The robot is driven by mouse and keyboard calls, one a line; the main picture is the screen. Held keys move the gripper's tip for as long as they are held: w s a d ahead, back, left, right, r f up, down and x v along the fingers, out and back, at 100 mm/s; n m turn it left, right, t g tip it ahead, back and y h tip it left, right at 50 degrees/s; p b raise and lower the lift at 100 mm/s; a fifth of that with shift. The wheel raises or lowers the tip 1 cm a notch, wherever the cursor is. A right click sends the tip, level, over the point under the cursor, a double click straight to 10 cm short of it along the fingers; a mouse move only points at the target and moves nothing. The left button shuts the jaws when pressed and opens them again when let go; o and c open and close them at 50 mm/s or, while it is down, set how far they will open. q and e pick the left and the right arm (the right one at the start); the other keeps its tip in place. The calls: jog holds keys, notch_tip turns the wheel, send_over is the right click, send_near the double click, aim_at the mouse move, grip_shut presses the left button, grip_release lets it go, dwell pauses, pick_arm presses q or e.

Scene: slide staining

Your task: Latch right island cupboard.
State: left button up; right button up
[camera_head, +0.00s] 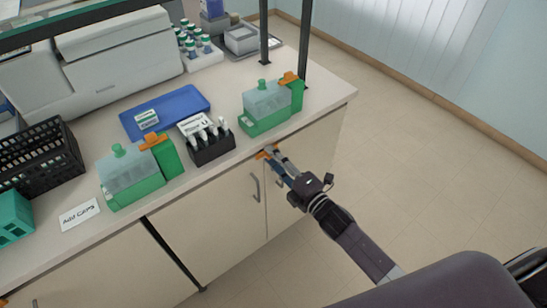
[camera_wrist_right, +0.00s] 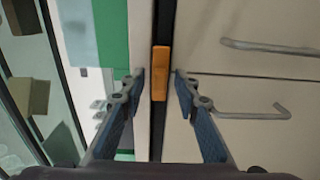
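The island cupboard (camera_head: 235,205) has two pale doors under the countertop, with grey handles near their shared seam. An orange latch (camera_head: 263,155) is at the top of the doors, under the counter's edge, partly hidden by my right gripper (camera_head: 277,162). My right gripper (camera_wrist_right: 159,82) is open, with one fingertip on each side of the latch and a visible gap to both. My left gripper is not in view.
On the countertop (camera_head: 225,165) above stand green-based boxes (camera_head: 270,104), a dark slide holder (camera_head: 212,148), a blue tray (camera_head: 185,105) and a black basket (camera_head: 45,160). A dark post (camera_head: 305,45) rises near the right end. The floor (camera_head: 420,160) to the right is clear.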

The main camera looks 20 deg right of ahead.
jog(key=c, duration=0.7)
grip_shut()
jog(key=shift+m, duration=0.3)
jog(key=m+p, duration=0.3)
jog(key=m, duration=1.4)
jog(key=shift+m, duration=0.3)
jog(key=o, duration=0.7)
grip_release()
